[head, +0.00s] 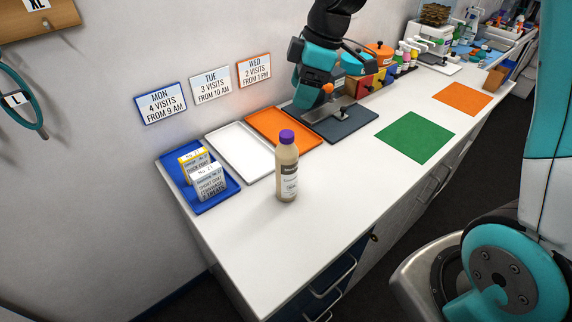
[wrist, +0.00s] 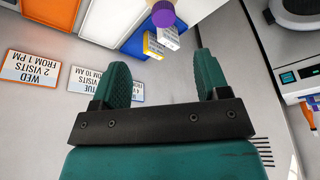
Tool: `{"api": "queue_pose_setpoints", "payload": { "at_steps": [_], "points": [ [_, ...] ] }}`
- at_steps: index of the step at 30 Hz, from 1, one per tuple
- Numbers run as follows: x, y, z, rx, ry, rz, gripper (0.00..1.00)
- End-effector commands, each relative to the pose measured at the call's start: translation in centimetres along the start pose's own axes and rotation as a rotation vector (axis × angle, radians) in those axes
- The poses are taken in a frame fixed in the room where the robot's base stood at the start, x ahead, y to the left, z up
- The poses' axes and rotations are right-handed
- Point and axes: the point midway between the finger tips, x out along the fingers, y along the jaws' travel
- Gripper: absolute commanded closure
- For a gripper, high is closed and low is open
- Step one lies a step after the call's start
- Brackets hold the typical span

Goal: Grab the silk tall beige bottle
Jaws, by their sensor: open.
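The tall beige bottle (head: 286,170) with a purple cap and a pale label stands upright on the white counter, in front of the white and orange trays. In the wrist view its purple cap (wrist: 163,14) shows at the top edge, beyond my fingertips. My gripper (head: 306,98) hangs above the back of the counter, over the orange tray and dark mat area, behind and right of the bottle. In the wrist view my gripper (wrist: 162,75) has its two green fingers spread wide, with nothing between them. The bottle's label text is too small to read.
A blue tray (head: 226,195) holds two boxes. A white tray (head: 238,150), an orange tray (head: 268,122) and a dark mat (head: 350,128) line the wall. Green (head: 415,137) and orange (head: 463,98) mats lie right. The counter's front is clear around the bottle.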

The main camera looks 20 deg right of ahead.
Motion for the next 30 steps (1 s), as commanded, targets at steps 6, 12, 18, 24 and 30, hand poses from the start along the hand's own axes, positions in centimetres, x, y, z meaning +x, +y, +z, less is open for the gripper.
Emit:
{"api": "queue_pose_setpoints", "payload": {
  "at_steps": [6, 12, 18, 24, 30],
  "points": [
    [4.6, -0.2, -0.2, -0.002, -0.002, -0.006, 0.31],
    [6.7, -0.1, -0.2, -0.003, 0.001, -0.001, 0.31],
    [8.4, -0.6, 0.1, -0.001, -0.003, -0.006, 0.31],
    [11.3, -0.7, 0.3, -0.002, 0.000, -0.003, 0.31],
    [12.1, -0.6, 0.4, -0.003, 0.001, 0.001, 0.31]
  ]
}}
